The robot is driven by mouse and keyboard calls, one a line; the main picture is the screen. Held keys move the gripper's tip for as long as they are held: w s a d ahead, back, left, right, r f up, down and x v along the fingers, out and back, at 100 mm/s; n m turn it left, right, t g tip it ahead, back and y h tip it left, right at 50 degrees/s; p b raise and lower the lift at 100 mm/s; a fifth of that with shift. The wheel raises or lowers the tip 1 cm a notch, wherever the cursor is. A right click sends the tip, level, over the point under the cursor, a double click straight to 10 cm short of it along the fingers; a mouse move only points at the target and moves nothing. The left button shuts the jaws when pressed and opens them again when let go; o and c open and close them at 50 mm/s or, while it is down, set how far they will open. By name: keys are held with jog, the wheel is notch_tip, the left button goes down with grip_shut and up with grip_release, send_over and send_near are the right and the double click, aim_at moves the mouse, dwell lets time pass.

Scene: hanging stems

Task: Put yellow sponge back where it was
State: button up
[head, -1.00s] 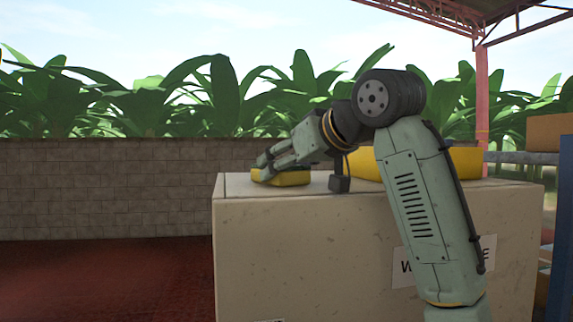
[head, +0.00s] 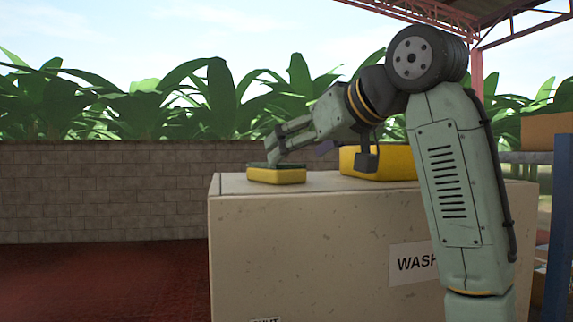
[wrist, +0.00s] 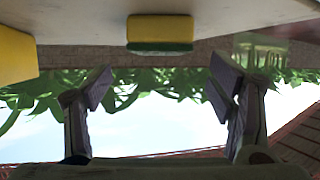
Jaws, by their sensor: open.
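The yellow sponge (head: 276,176) with a dark green layer on top lies flat near the left end of the pale box top (head: 300,235). In the wrist view, which is upside down, the sponge (wrist: 160,28) rests on the pale surface beyond my fingertips, not between them. My gripper (head: 274,150) is open and empty, tilted down just above the sponge in the head view. Its two spread fingers also show in the wrist view (wrist: 160,88). Whether a fingertip still touches the sponge cannot be told.
A larger yellow container (head: 400,164) stands on the same box to the right, partly behind my wrist; a yellow side shows in the wrist view (wrist: 14,55). A label reading "WASH" (head: 412,263) is on the box front. A brick wall (head: 100,190) runs behind.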

jog(key=v, duration=0.6)
jog(key=shift+b, duration=0.3)
